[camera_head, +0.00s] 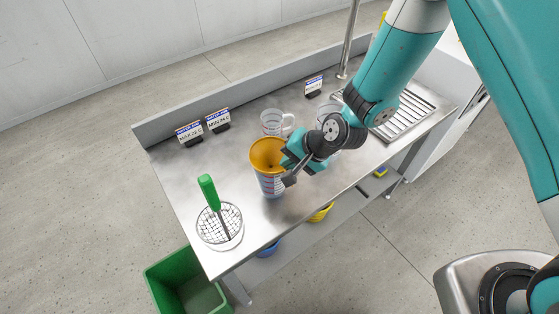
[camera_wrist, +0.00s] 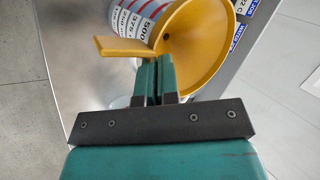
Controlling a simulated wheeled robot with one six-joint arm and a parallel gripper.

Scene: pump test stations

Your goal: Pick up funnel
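The funnel (camera_head: 266,153) is orange-yellow with a wide cone. In the head view it is at the top of a clear measuring jug with blue markings (camera_head: 270,184) on the steel bench. In the wrist view the funnel (camera_wrist: 203,45) fills the upper middle, its flat tab sticking out to the left, with the printed jug (camera_wrist: 130,20) behind it. My gripper (camera_head: 288,160) is at the funnel's right side. In the wrist view its teal fingers (camera_wrist: 156,66) are close together at the base of the tab, apparently pinching it. The exact contact is partly hidden by the fingertips.
On the steel bench (camera_head: 180,165) stand another clear jug (camera_head: 272,122), small label signs (camera_head: 218,120) and a wire basket (camera_head: 219,228) with a green-handled tool (camera_head: 208,192). A drain grid (camera_head: 405,116) is at right. A green bin (camera_head: 185,283) stands below the front left.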

